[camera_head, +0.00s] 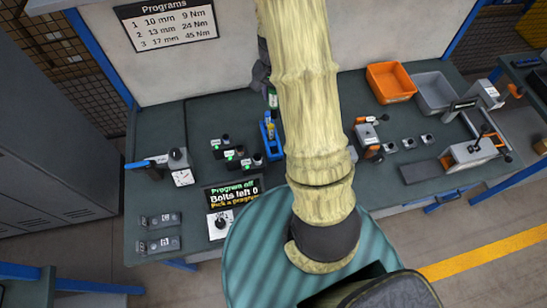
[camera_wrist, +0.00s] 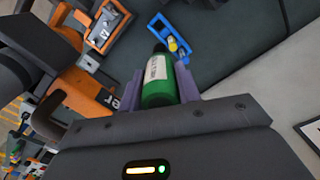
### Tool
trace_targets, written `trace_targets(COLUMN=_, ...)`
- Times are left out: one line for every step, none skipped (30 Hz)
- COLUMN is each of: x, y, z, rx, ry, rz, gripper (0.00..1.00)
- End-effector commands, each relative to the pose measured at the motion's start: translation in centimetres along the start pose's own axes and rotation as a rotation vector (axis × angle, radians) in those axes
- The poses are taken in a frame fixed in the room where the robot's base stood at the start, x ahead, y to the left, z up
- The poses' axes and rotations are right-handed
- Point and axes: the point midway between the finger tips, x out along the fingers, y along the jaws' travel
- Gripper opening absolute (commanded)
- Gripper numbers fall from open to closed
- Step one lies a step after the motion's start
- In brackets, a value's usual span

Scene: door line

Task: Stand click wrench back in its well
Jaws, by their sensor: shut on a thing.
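My gripper (camera_wrist: 158,84) is shut on a green cylinder, apparently the click wrench's grip (camera_wrist: 159,92), with a white label and a dark far end. In the head view, the green wrench (camera_head: 272,98) shows as a small piece just left of my arm, which hides much around it. A blue rack (camera_head: 267,150) stands on the bench below it in the picture, with a yellow-and-blue item in it. The blue rack (camera_wrist: 156,21) also shows beyond the wrench's far end in the wrist view. I cannot tell whether wrench and rack touch. Which well is empty is unclear.
Small dark blocks with green lights (camera_head: 232,153) stand left of the rack, above a display (camera_head: 233,193) reading "Program off, Bolts left 0". A dial gauge (camera_head: 182,177) is at left. An orange bin (camera_head: 390,82) and grey bin (camera_head: 435,91) are at right.

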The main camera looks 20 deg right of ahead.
Motion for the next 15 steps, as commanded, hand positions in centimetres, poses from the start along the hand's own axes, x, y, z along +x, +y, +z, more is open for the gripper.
trace_targets(x=2.1, y=0.1, z=0.0, rx=0.001, ry=0.000, rz=0.000, gripper=0.10)
trace_targets(x=2.7, y=0.1, z=0.0, rx=0.001, ry=0.000, rz=0.000, gripper=0.10)
trace_targets(x=3.7, y=0.0, z=0.0, rx=0.001, ry=0.000, rz=0.000, gripper=0.10)
trace_targets(x=4.3, y=0.0, z=0.0, rx=0.000, ry=0.000, rz=0.000, gripper=0.10)
trace_targets(x=5.0, y=-0.1, z=0.0, rx=-0.002, ry=0.000, rz=0.000, gripper=0.10)
trace_targets(x=5.8, y=-0.1, z=0.1, rx=-0.004, ry=0.000, rz=0.000, gripper=0.10)
trace_targets(x=6.4, y=-0.2, z=0.1, rx=-0.005, ry=0.001, rz=0.000, gripper=0.10)
trace_targets(x=7.1, y=-0.3, z=0.1, rx=-0.006, ry=0.001, rz=0.000, gripper=0.10)
trace_targets(x=7.9, y=-0.3, z=0.2, rx=-0.007, ry=0.001, rz=0.000, gripper=0.10)
trace_targets(x=8.6, y=-0.3, z=0.2, rx=-0.008, ry=0.001, rz=0.000, gripper=0.10)
trace_targets(x=9.2, y=-0.4, z=0.2, rx=-0.009, ry=0.001, rz=0.000, gripper=0.10)
trace_targets(x=10.0, y=-0.4, z=0.2, rx=-0.010, ry=0.001, rz=0.000, gripper=0.10)
trace_targets(x=10.7, y=-0.4, z=0.2, rx=-0.010, ry=0.001, rz=0.000, gripper=0.10)
trace_targets(x=11.3, y=-0.4, z=0.2, rx=-0.010, ry=0.001, rz=0.000, gripper=0.10)
trace_targets(x=12.1, y=-0.4, z=0.2, rx=-0.009, ry=0.001, rz=0.000, gripper=0.10)
